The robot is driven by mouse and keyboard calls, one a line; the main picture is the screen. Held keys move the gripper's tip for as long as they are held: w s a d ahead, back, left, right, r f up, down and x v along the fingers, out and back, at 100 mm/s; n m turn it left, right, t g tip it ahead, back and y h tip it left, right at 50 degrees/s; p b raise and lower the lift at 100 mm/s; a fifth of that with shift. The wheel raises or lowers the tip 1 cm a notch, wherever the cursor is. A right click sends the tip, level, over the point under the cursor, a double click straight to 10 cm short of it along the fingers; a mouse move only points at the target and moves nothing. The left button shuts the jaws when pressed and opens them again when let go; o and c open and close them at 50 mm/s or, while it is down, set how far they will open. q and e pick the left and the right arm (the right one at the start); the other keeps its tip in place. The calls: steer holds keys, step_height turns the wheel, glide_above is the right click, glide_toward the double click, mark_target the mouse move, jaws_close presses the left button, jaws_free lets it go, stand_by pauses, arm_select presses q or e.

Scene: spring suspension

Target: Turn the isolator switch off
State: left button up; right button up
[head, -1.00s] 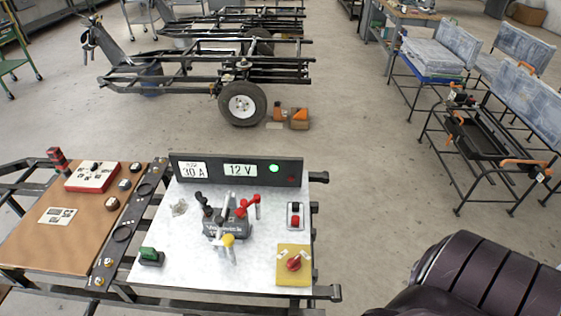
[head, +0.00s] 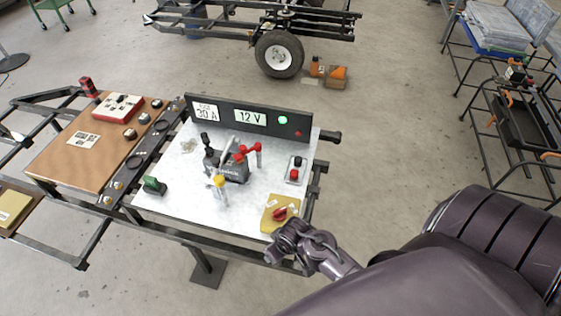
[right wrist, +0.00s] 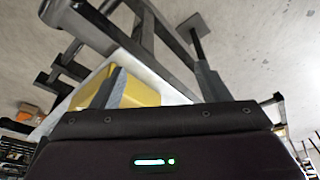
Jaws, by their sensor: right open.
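The isolator switch is a red rotary knob (head: 279,213) on a yellow base (head: 270,227) at the front right corner of the white panel top. My right gripper (head: 287,243) is at the front edge of that corner, close to the yellow base. In the right wrist view the open fingers (right wrist: 158,82) have part of the yellow base (right wrist: 143,92) between them, with the left finger overlapping it. The red knob is not visible there, and contact cannot be told. My left gripper is in neither view.
A dark upright panel (head: 222,108) reads 30 A and 12 V, with a green lamp (head: 283,120) lit. A battery (head: 232,168) with clamps sits mid-board. A red and black button box (head: 295,170) stands behind the switch. A green switch (head: 154,186) is at left.

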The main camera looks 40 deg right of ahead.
mark_target(280, 210)
steer(key=w+d+r+m+t, duration=0.1)
steer(key=w+d+r+m, duration=0.1)
steer(key=w+d+r, duration=0.6)
steer(key=shift+h, duration=0.3)
steer(key=f, duration=0.3)
steer(key=w+a+f+b, duration=0.1)
steer(key=shift+a+f, duration=0.1)
steer(key=shift+f, duration=0.05)
steer(key=shift+w+f, duration=0.2)
steer(key=shift+f, duration=0.4)
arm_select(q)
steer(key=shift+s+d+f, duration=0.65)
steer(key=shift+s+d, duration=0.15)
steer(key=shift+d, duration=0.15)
arm_select(e)
steer(key=c, duration=1)
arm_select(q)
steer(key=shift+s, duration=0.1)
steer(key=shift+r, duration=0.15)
arm_select(e)
steer(key=shift+r, duration=0.1)
